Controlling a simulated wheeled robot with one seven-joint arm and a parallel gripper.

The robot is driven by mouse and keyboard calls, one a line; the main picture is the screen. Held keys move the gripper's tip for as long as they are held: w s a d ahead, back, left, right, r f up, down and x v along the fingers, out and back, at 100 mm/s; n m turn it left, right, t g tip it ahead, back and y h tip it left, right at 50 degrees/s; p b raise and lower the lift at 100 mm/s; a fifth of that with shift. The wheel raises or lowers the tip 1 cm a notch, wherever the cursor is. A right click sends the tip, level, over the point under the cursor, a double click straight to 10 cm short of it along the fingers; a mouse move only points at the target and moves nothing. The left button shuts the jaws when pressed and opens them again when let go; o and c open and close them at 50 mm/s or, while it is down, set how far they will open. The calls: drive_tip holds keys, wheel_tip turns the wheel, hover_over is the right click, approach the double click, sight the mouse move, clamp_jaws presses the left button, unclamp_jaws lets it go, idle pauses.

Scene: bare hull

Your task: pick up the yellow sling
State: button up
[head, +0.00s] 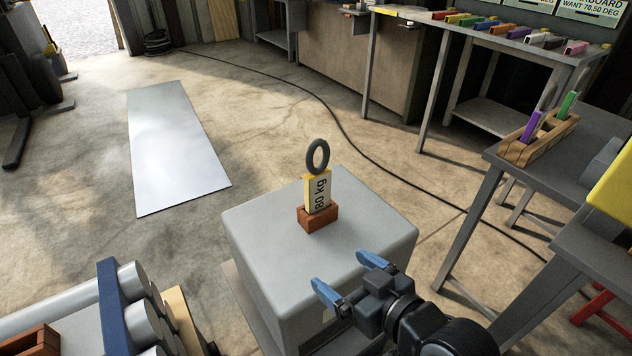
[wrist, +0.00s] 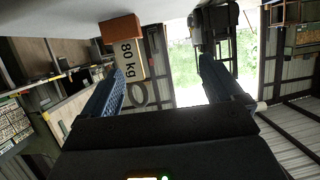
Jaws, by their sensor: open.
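My gripper (head: 340,272) is open and empty over the pedestal's near right side, apart from the sling. In the wrist view the picture is upside down; the sling (wrist: 128,60) hangs below the block (wrist: 121,27), between my fingers and closer to the left one. The left finger hides a little of it.
A workbench (head: 480,28) with coloured blocks stands at the back right. A table (head: 560,175) with a wooden holder (head: 530,150) is at right. Grey cylinders (head: 140,305) lie at front left. The floor behind the pedestal is open, with a pale sheet (head: 175,145) and a black cable.

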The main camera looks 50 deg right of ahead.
sight(322, 176)
drive_tip(key=w+d+r, duration=0.1)
drive_tip(key=w+d, duration=0.3)
drive_tip(key=w+d+r, duration=0.2)
drive_tip(key=w+d, duration=0.2)
drive_tip(key=w+d+r, duration=0.2)
drive_tip(key=w+d, duration=0.2)
drive_tip(key=w, duration=0.1)
drive_tip(key=shift+d+r+p, duration=0.15)
drive_tip(key=shift+d+p, duration=0.05)
drive_tip(key=shift+p, duration=0.1)
drive_tip(key=shift+w+d, duration=0.15)
drive_tip(key=shift+w, duration=0.1)
drive_tip(key=shift+w+d+f+g, duration=0.15)
drive_tip(key=shift+w+d+f, duration=0.1)
drive_tip(key=shift+w, duration=0.3)
drive_tip(key=shift+w+d+f+g, duration=0.15)
drive_tip(key=shift+w+f, duration=0.1)
drive_tip(key=shift+w, duration=0.25)
drive_tip(key=shift+p+x, duration=0.55)
drive_tip(key=shift+x, duration=1.85)
drive_tip(key=shift+c, duration=0.2)
drive_tip(key=c, duration=1.4)
